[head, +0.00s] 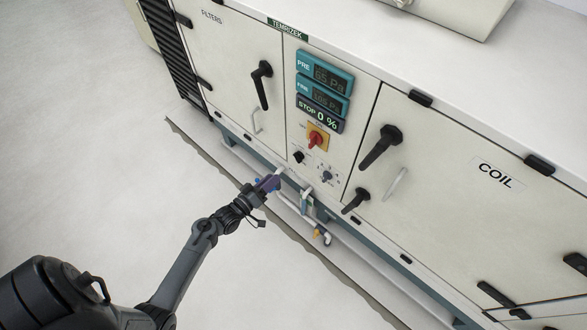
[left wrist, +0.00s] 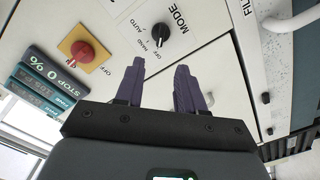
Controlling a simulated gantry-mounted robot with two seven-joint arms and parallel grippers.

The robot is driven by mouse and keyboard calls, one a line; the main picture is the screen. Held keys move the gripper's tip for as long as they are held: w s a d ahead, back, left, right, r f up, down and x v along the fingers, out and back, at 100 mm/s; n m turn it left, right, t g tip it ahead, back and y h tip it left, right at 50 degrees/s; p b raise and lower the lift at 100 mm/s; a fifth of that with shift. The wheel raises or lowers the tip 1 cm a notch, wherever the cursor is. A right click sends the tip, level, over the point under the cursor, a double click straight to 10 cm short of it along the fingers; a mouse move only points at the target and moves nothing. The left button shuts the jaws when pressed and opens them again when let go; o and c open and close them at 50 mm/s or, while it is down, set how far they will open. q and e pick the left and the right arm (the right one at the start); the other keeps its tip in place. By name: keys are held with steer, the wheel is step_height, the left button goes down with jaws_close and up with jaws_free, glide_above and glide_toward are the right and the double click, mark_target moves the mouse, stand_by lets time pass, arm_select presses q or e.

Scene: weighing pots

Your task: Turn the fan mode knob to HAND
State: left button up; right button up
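The fan mode knob (left wrist: 160,37) is a small black rotary knob on the cream cabinet panel. In the left wrist view it has the word MODE beside it and OFF, HAND and AUTO around it. I cannot tell surely which label it points to. In the head view the knob (head: 298,157) sits below and left of the red switch. My left gripper (head: 269,183) is below and left of the knob, apart from it. In the left wrist view its two purple fingers (left wrist: 160,88) stand apart with nothing between them. My right gripper is not in view.
A red rotary switch on a yellow plate (head: 317,138) is close to the knob, with display panels (head: 322,90) above. Another small dial (head: 326,176) is at lower right. Black door handles (head: 261,85) flank the panel. Pipes (head: 305,205) run below. The floor at left is clear.

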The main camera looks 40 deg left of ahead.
mark_target(295, 158)
arm_select(q)
steer(key=shift+w+d+b, duration=0.15)
steer(key=shift+w+b, duration=1.25)
steer(key=shift+w, duration=1.5)
steer(key=shift+w+d+b, duration=0.1)
steer(key=shift+w+b, duration=1.25)
steer(key=shift+w, duration=1.5)
steer(key=shift+c, duration=0.4)
jaws_close()
